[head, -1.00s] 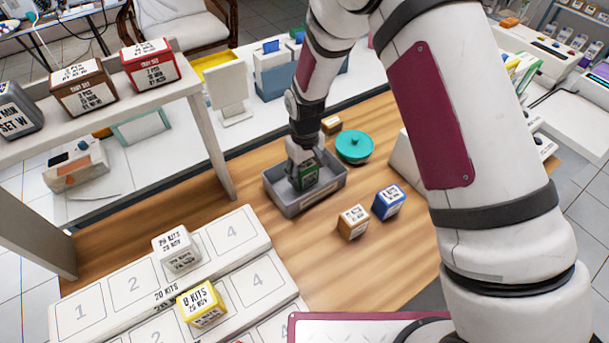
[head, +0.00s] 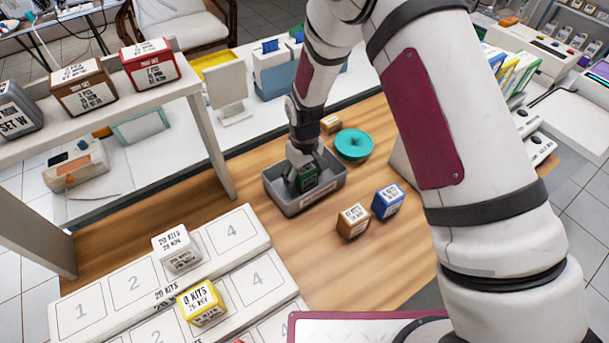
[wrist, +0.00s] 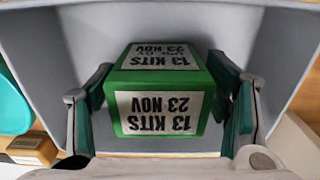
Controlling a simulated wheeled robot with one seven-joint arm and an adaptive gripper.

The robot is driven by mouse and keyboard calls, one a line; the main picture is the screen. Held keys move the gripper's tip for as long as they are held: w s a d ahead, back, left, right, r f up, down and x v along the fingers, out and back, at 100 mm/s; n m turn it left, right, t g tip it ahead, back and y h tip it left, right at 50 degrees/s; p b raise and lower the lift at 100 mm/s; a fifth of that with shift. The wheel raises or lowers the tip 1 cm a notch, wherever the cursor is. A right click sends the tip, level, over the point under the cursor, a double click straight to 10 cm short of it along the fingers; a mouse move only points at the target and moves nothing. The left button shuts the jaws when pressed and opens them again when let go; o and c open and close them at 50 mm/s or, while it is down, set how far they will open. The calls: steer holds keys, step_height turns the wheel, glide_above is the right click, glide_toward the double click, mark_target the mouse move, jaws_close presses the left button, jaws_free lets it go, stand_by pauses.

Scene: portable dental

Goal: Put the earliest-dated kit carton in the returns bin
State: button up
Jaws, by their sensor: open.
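A green kit carton (wrist: 160,91) labelled "13 KITS 23 NOV" sits inside the grey bin (head: 329,190), and it also shows in the head view (head: 306,180). My gripper (wrist: 169,107) is open, with one finger on each side of the green carton and a gap visible at the sides. A white carton (head: 177,249) marked 29 kits, 29 Nov, and a yellow carton (head: 201,303) marked 8 kits, about 26 Nov, stand on the numbered white steps. A brown carton (head: 353,222) and a blue carton (head: 389,201) stand right of the bin; their labels are too small to read.
A teal round lidded object (head: 354,146) and a small brown box (head: 331,124) stand behind the bin. The numbered steps (head: 232,232) lie front left. A white shelf (head: 190,88) holds several cartons. Bare wood lies in front of the bin.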

step_height(320, 180, up, 13)
steer(key=shift+d+f+b, duration=0.1)
steer(key=shift+f+b, duration=0.05)
steer(key=shift+b, duration=0.3)
step_height(320, 180, up, 11)
steer(key=m+t, duration=0.1)
steer(key=m, duration=0.1)
glide_above(305, 167)
steer(key=s+d, duration=0.2)
steer(key=d, duration=0.4)
steer(key=s+d+r+m+t, duration=0.1)
steer(key=s+d+r+t, duration=0.1)
steer(key=s+d+r, duration=0.5)
steer(key=s+d+r+m+t, duration=0.1)
steer(key=s+d+r+m, duration=0.1)
steer(key=s, duration=0.5)
steer(key=s+d+r+m+t, duration=0.1)
steer(key=s+d+r+m, duration=0.1)
steer(key=s+d+r, duration=0.3)
steer(key=s+r, duration=0.1)
steer(key=s, duration=0.2)
steer(key=shift+s, duration=0.3)
